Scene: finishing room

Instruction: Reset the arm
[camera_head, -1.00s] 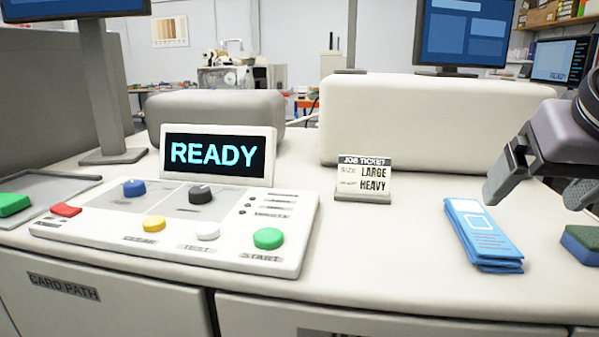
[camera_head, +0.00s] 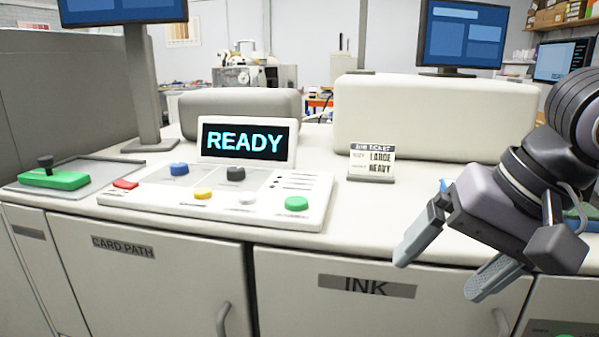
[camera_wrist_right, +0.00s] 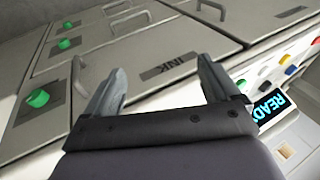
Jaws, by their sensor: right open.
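My right gripper (camera_head: 440,268) is in the right part of the head view, in front of the counter's front edge and the cabinet doors. Its two fingers are spread apart with nothing between them. In the right wrist view the open fingers (camera_wrist_right: 160,90) point toward the cabinet front with the INK label (camera_wrist_right: 170,70). The right arm hides most of the blue cards (camera_head: 443,185), of which only a small corner shows. My left gripper is not in any view.
A control panel (camera_head: 150,208) with coloured buttons and a READY display (camera_head: 245,141) stands on the counter. A job ticket (camera_head: 372,163) reads LARGE, HEAVY. A green block with a black knob (camera_head: 55,180) lies on a tray at left. Cabinet doors have protruding handles (camera_head: 223,320).

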